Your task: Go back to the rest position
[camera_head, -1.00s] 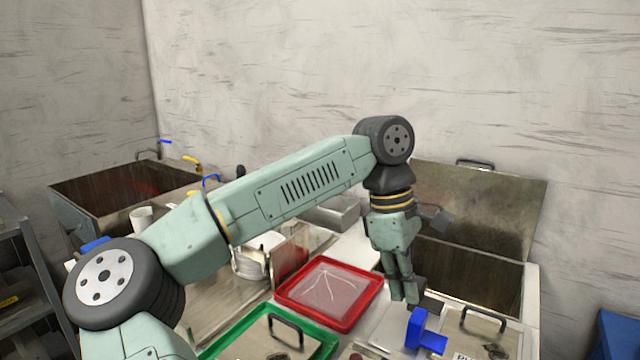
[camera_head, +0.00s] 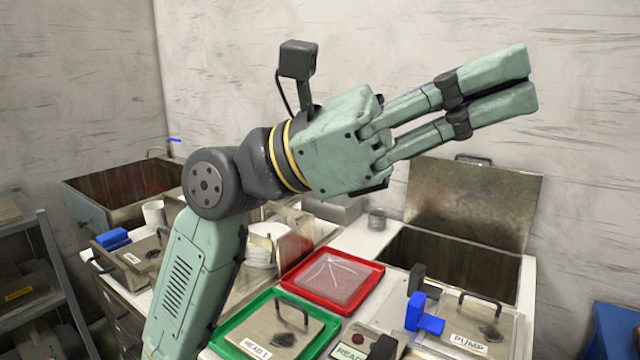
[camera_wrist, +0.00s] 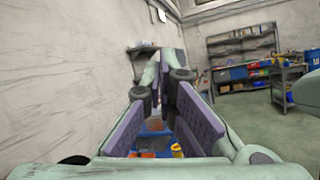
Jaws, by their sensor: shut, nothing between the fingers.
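My gripper (camera_head: 533,78) is raised high above the counter in the head view, pointing to the right and slightly up. Its two fingers lie close together, with nothing held between them. In the wrist view its fingers (camera_wrist: 172,62) reach forward and meet near their far ends, with no object in their grip. My arm is folded upright at the left of the counter, and the wrist is well clear of everything on it.
Below are a red tray (camera_head: 368,283) with a clear sheet, a green tray (camera_head: 226,343) with a handled lid, a blue-handled valve (camera_head: 430,323), and an open bin with its raised lid (camera_head: 470,205). A shelf (camera_head: 45,250) stands left. A wall is close on the wrist view's left.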

